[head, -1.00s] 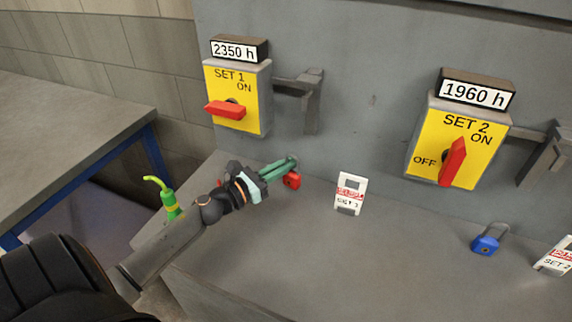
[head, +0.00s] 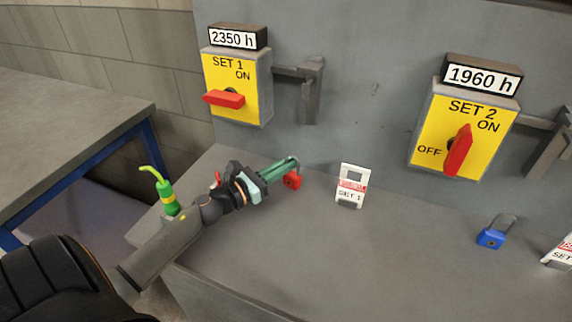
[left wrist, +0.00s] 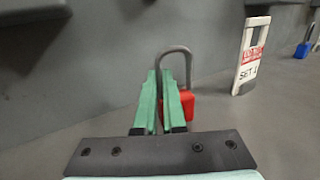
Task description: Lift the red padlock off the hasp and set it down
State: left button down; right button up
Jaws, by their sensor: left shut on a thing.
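The red padlock (head: 292,181) is off the grey hasp (head: 311,90) beside the SET 1 switch box and hangs low at the back of the grey ledge. My left gripper (head: 293,162) is shut on its shackle. In the left wrist view, the green fingers (left wrist: 166,88) close on one leg of the shackle, and the red body (left wrist: 186,104) is partly hidden behind the right finger. I cannot tell whether the padlock touches the ledge. My right gripper is not in view.
A white SET 1 card (head: 351,186) stands right of the red padlock. A blue padlock (head: 491,238) and a SET 2 card (head: 560,252) are farther right. A green bottle (head: 168,198) stands near the ledge's left end. The ledge's middle (head: 390,255) is clear.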

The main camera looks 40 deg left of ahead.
pick_arm(q)
jog(key=c, duration=0.9)
grip_release()
jog(key=shift+s+a+f, duration=0.1)
jog(key=shift+s+f, duration=0.05)
jog(key=shift+s, duration=0.3)
jog(key=b+v, duration=0.2)
jog(key=v, duration=0.8)
jog(key=shift+s+a+b, duration=0.15)
jog(key=shift+s+b, duration=0.15)
jog(key=shift+s, duration=0.05)
jog(key=shift+s+a, duration=0.1)
jog(key=shift+s, duration=0.35)
